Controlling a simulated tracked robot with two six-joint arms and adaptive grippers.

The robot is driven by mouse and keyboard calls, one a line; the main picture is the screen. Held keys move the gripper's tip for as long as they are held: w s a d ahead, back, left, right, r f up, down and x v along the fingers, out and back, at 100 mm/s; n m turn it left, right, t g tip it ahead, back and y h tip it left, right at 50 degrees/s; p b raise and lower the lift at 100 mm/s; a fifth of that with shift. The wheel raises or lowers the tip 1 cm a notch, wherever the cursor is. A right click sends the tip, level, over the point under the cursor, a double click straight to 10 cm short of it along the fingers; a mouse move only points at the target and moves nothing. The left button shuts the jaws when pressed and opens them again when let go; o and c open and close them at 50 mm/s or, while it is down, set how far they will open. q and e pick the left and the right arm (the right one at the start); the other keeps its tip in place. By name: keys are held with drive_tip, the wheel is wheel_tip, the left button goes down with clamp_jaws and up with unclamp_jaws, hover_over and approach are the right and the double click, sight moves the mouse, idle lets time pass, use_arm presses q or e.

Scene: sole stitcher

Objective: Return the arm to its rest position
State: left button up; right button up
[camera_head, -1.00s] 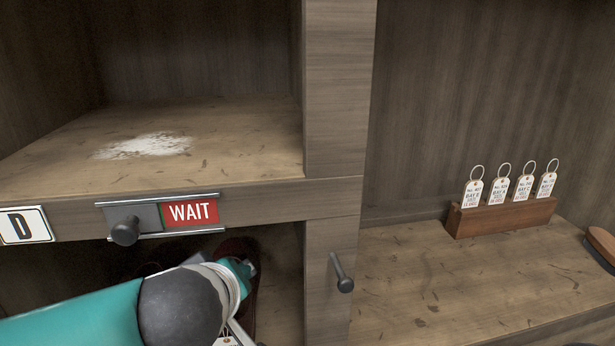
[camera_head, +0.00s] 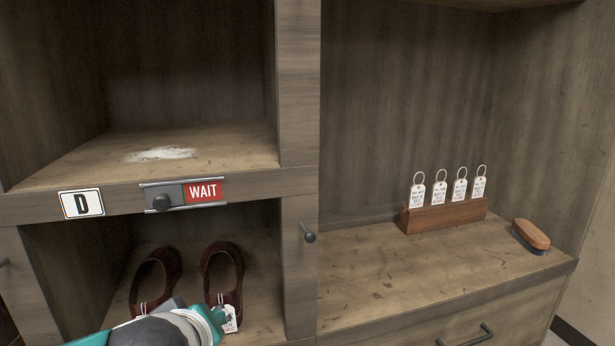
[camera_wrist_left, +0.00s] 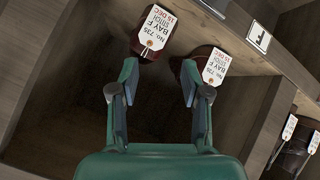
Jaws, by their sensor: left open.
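My left arm (camera_head: 165,330) shows at the bottom left of the head view, in front of the lower cubby; its fingers are mostly hidden there. In the left wrist view my left gripper (camera_wrist_left: 160,80) is open, with nothing between its fingers. Dark red shoes (camera_head: 222,268) stand in the lower cubby in the head view. In the wrist view two tags marked BAY F, one white tag (camera_wrist_left: 157,28) and another (camera_wrist_left: 216,67), hang by dark red shoes beyond the fingertips. I cannot tell if the fingers touch them. My right gripper is not in view.
A D label (camera_head: 82,203) and a red WAIT slider (camera_head: 203,191) sit on the shelf edge. A wooden tag rack (camera_head: 445,215) and a brush (camera_head: 531,236) lie on the right counter. A peg (camera_head: 308,233) sticks out of the divider. An F label (camera_wrist_left: 259,38) shows in the wrist view.

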use_arm(q)
drive_tip(key=s+d+f+m+g+h, duration=0.1)
drive_tip(key=d+f+m+g+h, duration=0.15)
drive_tip(key=f, duration=1.05)
drive_tip(key=s+d+f+m+g+h, duration=0.1)
drive_tip(key=d+f+m+g, duration=0.2)
drive_tip(key=f, duration=1)
drive_tip(key=s+a+f+g+h, duration=0.1)
drive_tip(key=s+f+g, duration=0.1)
drive_tip(key=s+f, duration=0.65)
drive_tip(key=s+a+f+g+h, duration=0.15)
drive_tip(key=s+f, duration=0.25)
drive_tip(key=f, duration=0.9)
wheel_tip(320, 180, up, 23)
drive_tip(key=p, duration=2.3)
drive_tip(key=shift+s+a+f+m+y+p, duration=0.15)
drive_tip(key=shift+s+a+m+y+p, duration=0.1)
drive_tip(key=shift+s+m+y+p, duration=0.1)
drive_tip(key=shift+r+p, duration=0.3)
drive_tip(key=shift+r, duration=0.05)
drive_tip(key=shift+c, duration=0.5)
drive_tip(key=shift+f, duration=0.1)
